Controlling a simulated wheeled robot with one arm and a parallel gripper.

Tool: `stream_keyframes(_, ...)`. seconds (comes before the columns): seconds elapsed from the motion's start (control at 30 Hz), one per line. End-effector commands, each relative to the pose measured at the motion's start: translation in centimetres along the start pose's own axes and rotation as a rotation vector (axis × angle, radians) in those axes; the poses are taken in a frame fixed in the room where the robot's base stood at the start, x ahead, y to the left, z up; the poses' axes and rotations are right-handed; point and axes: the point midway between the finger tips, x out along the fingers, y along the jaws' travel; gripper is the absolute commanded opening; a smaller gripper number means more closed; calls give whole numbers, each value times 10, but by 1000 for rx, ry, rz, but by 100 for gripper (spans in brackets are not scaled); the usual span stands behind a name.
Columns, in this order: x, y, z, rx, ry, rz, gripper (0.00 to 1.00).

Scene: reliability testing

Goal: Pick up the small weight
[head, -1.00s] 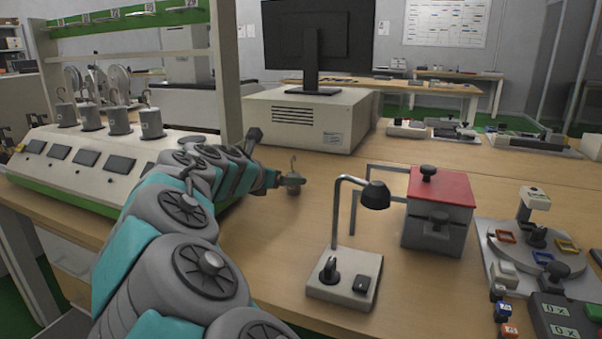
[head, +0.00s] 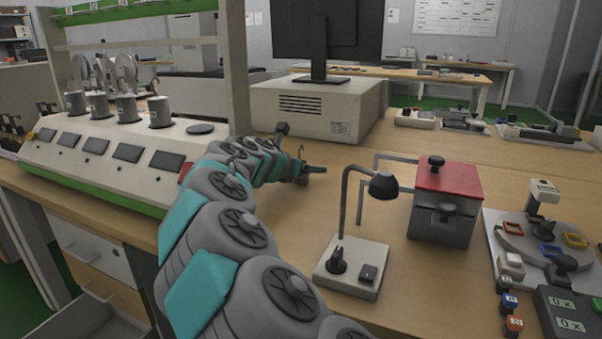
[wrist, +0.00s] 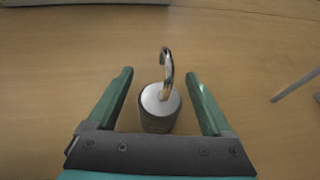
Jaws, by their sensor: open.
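The small weight is a grey cylinder with a light metal top and an upright hook. In the wrist view the weight (wrist: 160,112) stands upright on the wooden table between the two fingers of my gripper (wrist: 160,74). The fingers are open, with a visible gap on each side of the weight. In the head view my gripper (head: 314,169) is low over the table, and only the weight's hook (head: 300,152) shows above it. The weight's body is mostly hidden there.
A desk lamp (head: 352,268) and a red-topped box (head: 447,200) stand right of my gripper. A beige case (head: 310,108) with a monitor stands behind. Table between them is clear.

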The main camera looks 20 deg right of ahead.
Motion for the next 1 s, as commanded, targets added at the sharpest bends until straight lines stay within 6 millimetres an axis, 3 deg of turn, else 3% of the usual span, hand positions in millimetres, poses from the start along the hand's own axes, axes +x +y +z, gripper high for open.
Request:
stream_keyframes(0.07,0,0,0,0,0,0,84)
stream_keyframes(0.8,0,0,0,0,0,0,1)
stream_keyframes(1.0,0,0,0,0,0,0,0)
